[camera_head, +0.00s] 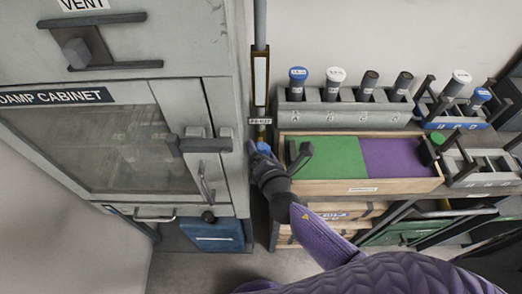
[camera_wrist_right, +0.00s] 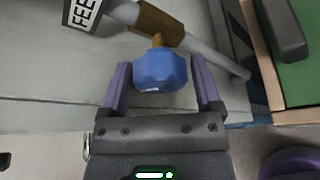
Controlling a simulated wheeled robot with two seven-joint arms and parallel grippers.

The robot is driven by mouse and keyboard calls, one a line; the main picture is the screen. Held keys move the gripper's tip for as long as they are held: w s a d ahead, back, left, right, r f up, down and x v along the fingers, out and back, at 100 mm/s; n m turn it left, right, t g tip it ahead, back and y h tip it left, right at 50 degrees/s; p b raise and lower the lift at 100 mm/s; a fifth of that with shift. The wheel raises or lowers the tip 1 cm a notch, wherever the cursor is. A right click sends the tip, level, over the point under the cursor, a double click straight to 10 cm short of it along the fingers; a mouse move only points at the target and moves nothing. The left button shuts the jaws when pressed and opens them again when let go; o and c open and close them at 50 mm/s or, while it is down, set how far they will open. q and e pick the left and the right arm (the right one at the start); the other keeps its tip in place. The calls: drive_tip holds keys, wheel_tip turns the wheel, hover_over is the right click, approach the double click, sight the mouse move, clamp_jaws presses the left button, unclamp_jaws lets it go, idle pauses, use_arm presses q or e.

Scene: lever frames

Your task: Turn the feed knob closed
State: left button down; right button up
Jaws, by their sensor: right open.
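The feed knob (camera_wrist_right: 160,70) is a blue, lobed knob on a brass stem, below a pipe with a FEED label (camera_wrist_right: 82,14) in the right wrist view. My right gripper (camera_wrist_right: 160,64) is open, with one purple finger on each side of the knob. Small gaps seem to show between fingers and knob; contact is hard to judge. In the head view the knob (camera_head: 263,147) shows as a small blue patch at the fingertips of my right gripper (camera_head: 260,153), beside the cabinet. My left gripper is not in view.
The damp cabinet (camera_head: 205,100) stands close on the left, with door handles sticking out. A blue box (camera_head: 215,235) is low down.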

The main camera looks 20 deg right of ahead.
drive_tip(key=shift+w, duration=0.3)
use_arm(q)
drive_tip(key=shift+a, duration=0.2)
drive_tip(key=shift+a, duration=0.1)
